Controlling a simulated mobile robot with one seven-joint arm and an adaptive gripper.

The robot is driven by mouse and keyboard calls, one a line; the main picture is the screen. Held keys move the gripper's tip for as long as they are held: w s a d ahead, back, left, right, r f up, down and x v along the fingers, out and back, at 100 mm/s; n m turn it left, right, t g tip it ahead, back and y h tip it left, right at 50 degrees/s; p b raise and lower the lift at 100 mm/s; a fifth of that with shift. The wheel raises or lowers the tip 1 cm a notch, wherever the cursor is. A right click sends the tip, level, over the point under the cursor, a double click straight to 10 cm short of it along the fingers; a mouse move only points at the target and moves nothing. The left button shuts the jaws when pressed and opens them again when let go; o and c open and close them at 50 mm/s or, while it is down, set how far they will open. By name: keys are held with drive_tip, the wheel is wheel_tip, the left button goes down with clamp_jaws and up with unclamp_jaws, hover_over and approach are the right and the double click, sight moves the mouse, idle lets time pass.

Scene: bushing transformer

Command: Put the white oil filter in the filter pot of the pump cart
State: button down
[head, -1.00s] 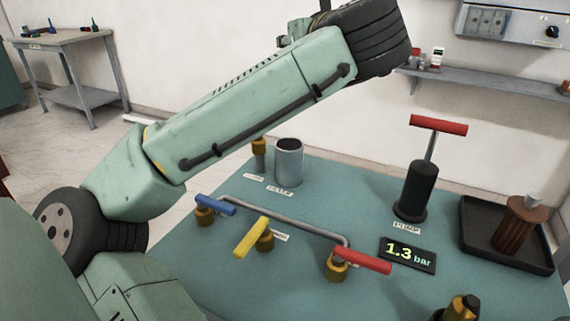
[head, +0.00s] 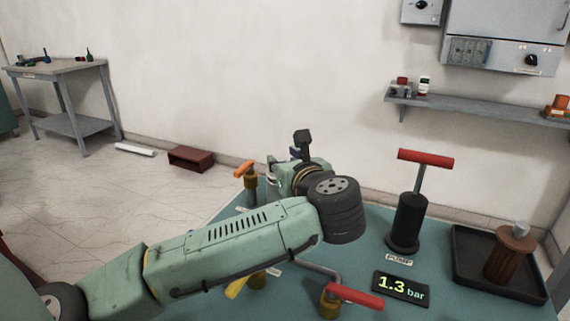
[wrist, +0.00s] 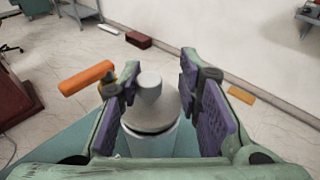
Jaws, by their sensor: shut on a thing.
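My gripper (wrist: 158,95) is shut on the white oil filter (wrist: 150,88), a pale round body with a knob on top. One purple-padded finger is on each side of it. Below it in the wrist view is the pale wall of the filter pot (wrist: 150,147), with a dark gap under the filter's near edge. The filter is over or in the pot's mouth; I cannot tell how deep.
An orange-handled valve (head: 243,168) stands close left of my gripper. A red-handled valve (head: 352,296), a pump (head: 408,222) with a red T-handle and a pressure display (head: 402,287) lie to the right. A black tray (head: 470,270) holds a brown ribbed filter (head: 508,255).

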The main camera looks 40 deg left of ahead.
drive_tip(key=shift+f, duration=0.5)
drive_tip(key=shift+f, duration=0.1)
drive_tip(key=c, duration=1.2)
unclamp_jaws()
drive_tip(key=shift+o, duration=0.2)
drive_tip(key=shift+d, duration=0.15)
drive_tip(key=b+v, duration=0.4)
drive_tip(key=v, duration=0.8)
